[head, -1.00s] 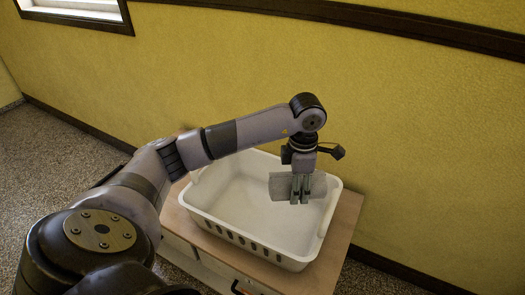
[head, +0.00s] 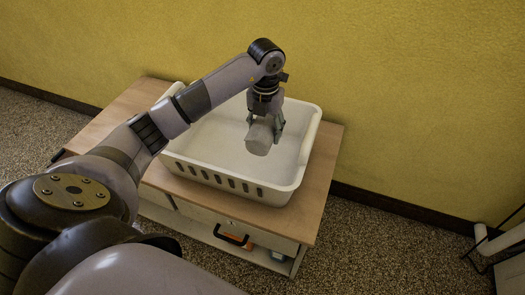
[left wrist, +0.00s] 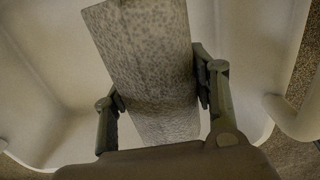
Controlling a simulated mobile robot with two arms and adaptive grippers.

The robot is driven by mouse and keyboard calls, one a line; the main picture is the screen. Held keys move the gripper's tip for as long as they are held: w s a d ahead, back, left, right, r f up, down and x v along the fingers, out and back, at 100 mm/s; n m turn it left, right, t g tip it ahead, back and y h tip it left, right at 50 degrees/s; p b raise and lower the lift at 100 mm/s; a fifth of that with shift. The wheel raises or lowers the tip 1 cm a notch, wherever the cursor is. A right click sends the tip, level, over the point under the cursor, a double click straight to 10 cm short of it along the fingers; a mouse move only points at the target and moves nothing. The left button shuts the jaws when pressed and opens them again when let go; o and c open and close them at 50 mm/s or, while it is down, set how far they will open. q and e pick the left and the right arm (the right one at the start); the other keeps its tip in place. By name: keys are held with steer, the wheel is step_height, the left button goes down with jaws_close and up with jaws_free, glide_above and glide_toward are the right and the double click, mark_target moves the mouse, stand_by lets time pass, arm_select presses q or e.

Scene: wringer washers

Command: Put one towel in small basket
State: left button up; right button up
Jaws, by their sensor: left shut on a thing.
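A grey-white rolled towel (head: 260,137) is held by my left gripper (head: 265,124) over the inside of the white basket (head: 303,165). In the left wrist view the towel (left wrist: 150,65) has a speckled surface and lies between the two fingers of my left gripper (left wrist: 160,100), which press on its sides. The basket walls (left wrist: 35,90) surround it there. I cannot tell whether the towel touches the basket floor. The basket looks otherwise empty where it shows; my arm hides its left part. My right gripper is not in view.
The basket stands on a wooden cabinet (head: 325,160) with a black drawer handle (head: 232,238) and an open shelf holding small items. A yellow wall (head: 420,90) is close behind. Speckled floor (head: 400,250) is free to the right. A white object (head: 500,240) stands at the right edge.

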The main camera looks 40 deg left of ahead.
arm_select(q)
glide_above(265, 162)
step_height(265, 162, down, 6)
steer(key=shift+r+b, duration=0.2)
steer(key=shift+b, duration=0.2)
steer(key=shift+w+f+b, duration=0.1)
steer(key=shift+f+b, duration=0.45)
steer(key=shift+f, duration=2.1)
steer(key=shift+r, duration=0.1)
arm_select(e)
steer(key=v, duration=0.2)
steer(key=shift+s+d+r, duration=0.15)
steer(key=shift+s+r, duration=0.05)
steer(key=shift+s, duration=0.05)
arm_select(q)
steer(key=o, duration=1.7)
steer(key=shift+f, duration=0.2)
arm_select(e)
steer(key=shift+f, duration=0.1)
arm_select(q)
steer(key=shift+r, duration=0.1)
step_height(265, 162, up, 7)
steer(key=shift+a+f+p, duration=0.1)
steer(key=shift+p, duration=0.8)
steer(key=shift+r+p, duration=0.4)
steer(key=shift+r, duration=2.25)
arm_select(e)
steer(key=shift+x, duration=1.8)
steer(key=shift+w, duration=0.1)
